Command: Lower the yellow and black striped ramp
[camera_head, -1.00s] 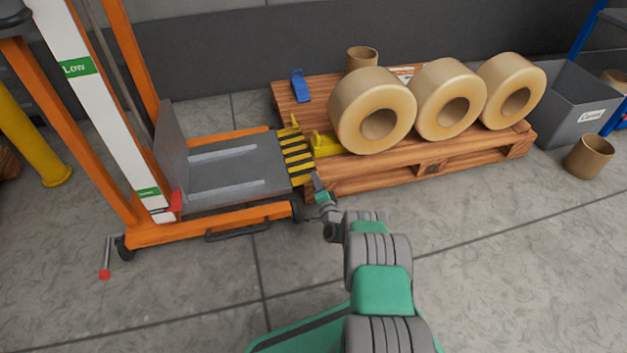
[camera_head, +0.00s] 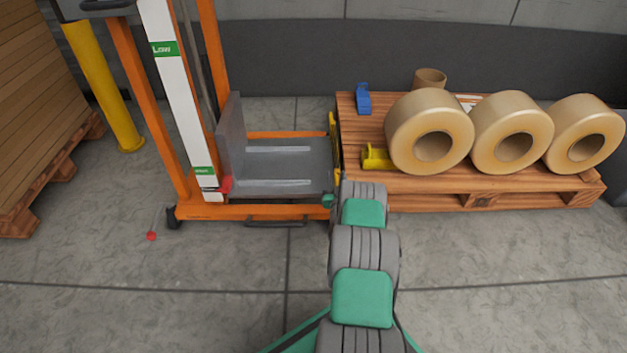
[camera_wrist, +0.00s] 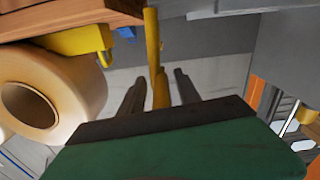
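The yellow and black striped ramp (camera_head: 334,128) stands at the right edge of the lift's grey platform (camera_head: 285,160), facing the pallet. In the head view it shows nearly edge-on as a thin, upright yellow strip, and my arm hides its near end. In the wrist view the ramp (camera_wrist: 153,45) is a narrow yellow upright edge. My gripper (camera_wrist: 157,82) has its two dark fingers apart, one on each side of this edge. Gaps show between fingers and ramp, so it appears open. The fingers are hidden in the head view.
The wooden pallet (camera_head: 470,190) stands close right of the ramp, bearing large tape rolls (camera_head: 430,130), a yellow piece (camera_head: 377,158) and a blue piece (camera_head: 363,99). The orange lift frame (camera_head: 250,211) is left. The floor in front is clear.

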